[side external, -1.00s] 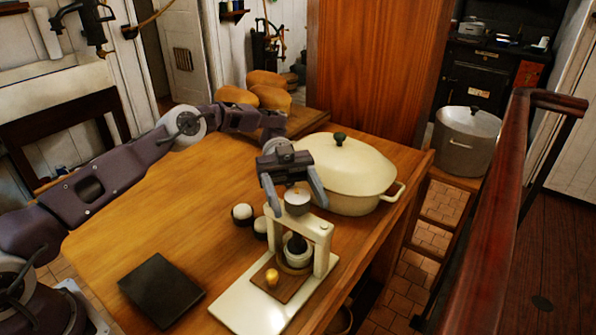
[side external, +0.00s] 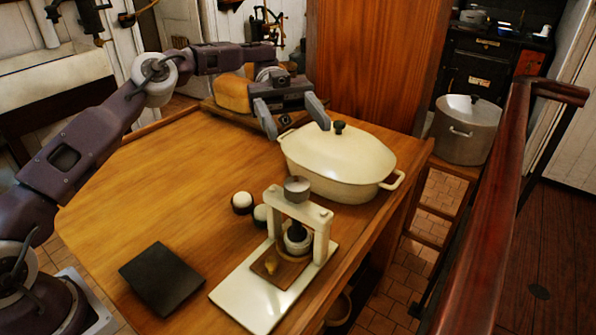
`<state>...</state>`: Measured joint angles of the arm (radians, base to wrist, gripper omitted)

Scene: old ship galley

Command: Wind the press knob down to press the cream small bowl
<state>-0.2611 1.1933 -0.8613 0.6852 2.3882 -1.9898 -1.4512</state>
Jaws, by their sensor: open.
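The white press (side external: 322,240) stands on a pale base plate (side external: 250,305) near the table's front right. Its grey press knob (side external: 297,188) sits above the crossbar. The dark ram below the crossbar reaches down to the cream small bowl (side external: 298,246); the bowl is partly hidden by it, and I cannot tell whether they touch. My gripper (side external: 297,126) is open and empty, raised above and behind the knob, clear of it.
A large cream lidded pot (side external: 340,165) stands just behind the press. Two small dark-and-white round pieces (side external: 242,202) sit to its left. A black square slab (side external: 160,278) lies front left. Bread loaves (side external: 232,95) are at the back. The table's left middle is clear.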

